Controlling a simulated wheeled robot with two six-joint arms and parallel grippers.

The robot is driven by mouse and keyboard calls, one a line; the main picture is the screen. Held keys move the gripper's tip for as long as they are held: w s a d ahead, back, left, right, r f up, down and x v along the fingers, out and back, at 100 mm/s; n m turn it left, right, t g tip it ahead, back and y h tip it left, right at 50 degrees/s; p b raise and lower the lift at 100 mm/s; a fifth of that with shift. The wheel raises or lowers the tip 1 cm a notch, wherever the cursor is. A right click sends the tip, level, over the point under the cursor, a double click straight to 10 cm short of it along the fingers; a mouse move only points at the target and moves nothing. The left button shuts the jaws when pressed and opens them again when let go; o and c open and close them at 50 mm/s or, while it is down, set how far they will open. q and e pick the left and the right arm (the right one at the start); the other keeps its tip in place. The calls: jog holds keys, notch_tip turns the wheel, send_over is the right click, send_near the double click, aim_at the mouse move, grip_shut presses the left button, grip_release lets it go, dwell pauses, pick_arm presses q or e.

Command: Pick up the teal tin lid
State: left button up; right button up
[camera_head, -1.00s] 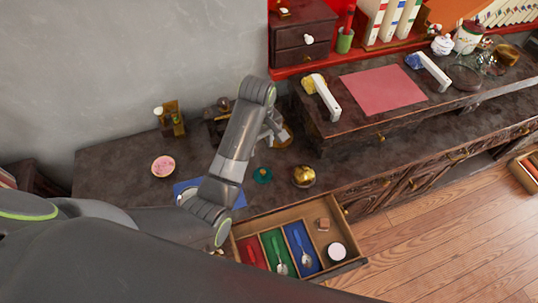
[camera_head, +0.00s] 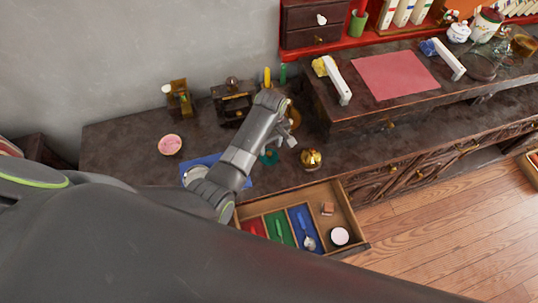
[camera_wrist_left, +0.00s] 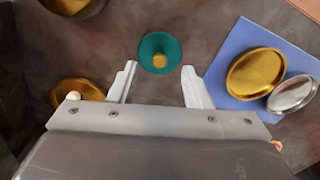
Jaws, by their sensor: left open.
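The teal tin lid (camera_head: 268,158) lies on the dark counter, mostly hidden behind my left gripper in the head view. In the left wrist view the lid (camera_wrist_left: 148,46) is a round teal disc with a gold knob in its middle. My left gripper (camera_head: 289,142) is open and empty above the counter. In the left wrist view the lid shows just beyond the two fingertips (camera_wrist_left: 160,68), roughly centred between them. No finger appears to touch it. My right gripper is not in view.
A blue mat (camera_wrist_left: 224,70) holds a gold dish (camera_wrist_left: 256,73) and a silver dish (camera_wrist_left: 292,94). A gold lid with a white knob (camera_wrist_left: 88,92) lies nearby. An open drawer (camera_head: 352,228) with coloured compartments juts out in front.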

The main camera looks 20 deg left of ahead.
aim_at(269, 153)
pick_arm(q)
jog(key=f, duration=0.3)
jog(key=shift+w+a+f, duration=0.1)
jog(key=shift+w+a, duration=0.1)
jog(key=shift+f, duration=0.75)
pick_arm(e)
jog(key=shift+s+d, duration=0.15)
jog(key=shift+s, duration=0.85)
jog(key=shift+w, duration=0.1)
pick_arm(q)
jog(key=shift+c, duration=0.7)
grip_shut()
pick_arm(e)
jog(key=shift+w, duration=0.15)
pick_arm(q)
jog(key=shift+r, duration=0.1)
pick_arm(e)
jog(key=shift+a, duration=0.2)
